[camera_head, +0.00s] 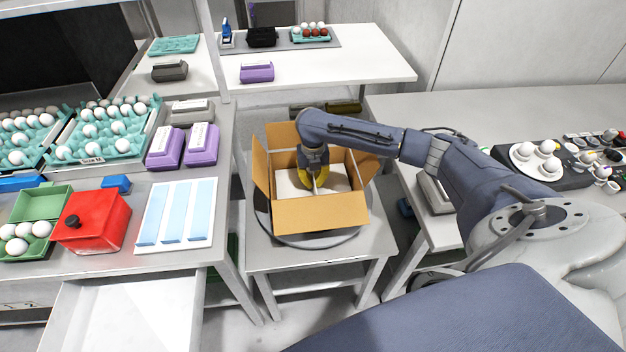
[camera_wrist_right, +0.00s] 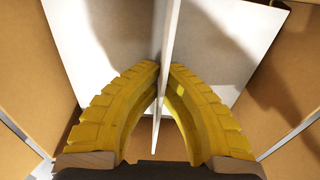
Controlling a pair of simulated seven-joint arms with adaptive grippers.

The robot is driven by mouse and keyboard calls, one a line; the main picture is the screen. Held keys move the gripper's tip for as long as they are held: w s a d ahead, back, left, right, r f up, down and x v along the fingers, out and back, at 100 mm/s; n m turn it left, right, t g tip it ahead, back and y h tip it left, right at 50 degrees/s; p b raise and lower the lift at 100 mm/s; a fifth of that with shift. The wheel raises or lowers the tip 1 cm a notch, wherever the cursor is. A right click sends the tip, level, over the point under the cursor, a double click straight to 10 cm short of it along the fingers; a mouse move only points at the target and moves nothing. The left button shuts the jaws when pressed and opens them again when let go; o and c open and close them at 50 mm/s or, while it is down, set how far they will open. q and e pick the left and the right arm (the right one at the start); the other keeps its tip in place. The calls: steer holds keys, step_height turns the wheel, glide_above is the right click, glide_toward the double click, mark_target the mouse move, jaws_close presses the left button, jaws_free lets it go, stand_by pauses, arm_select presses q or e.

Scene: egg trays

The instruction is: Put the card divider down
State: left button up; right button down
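The white card divider (camera_wrist_right: 167,40) is a thin upright panel seen nearly edge-on in the right wrist view. The yellow fingers of my right gripper (camera_wrist_right: 163,66) close in on it from both sides, with their tips against its faces. In the head view my right gripper (camera_head: 315,182) reaches down inside an open cardboard box (camera_head: 308,217), and its yellow fingers are partly hidden by the wrist. A white flat surface (camera_wrist_right: 110,40) lies below the panel inside the box. I cannot tell whether the divider touches it. My left gripper is not in view.
The box stands flaps open on a round grey turntable (camera_head: 318,240) on a small table. Egg trays, purple cartons (camera_head: 201,145) and a red box (camera_head: 92,221) fill the left bench. A right-hand counter holds a black egg device (camera_head: 541,166).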

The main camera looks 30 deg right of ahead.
steer(key=shift+f, duration=0.4)
steer(key=c, duration=1.6)
jaws_free()
steer(key=shift+r, duration=0.15)
step_height(320, 180, up, 13)
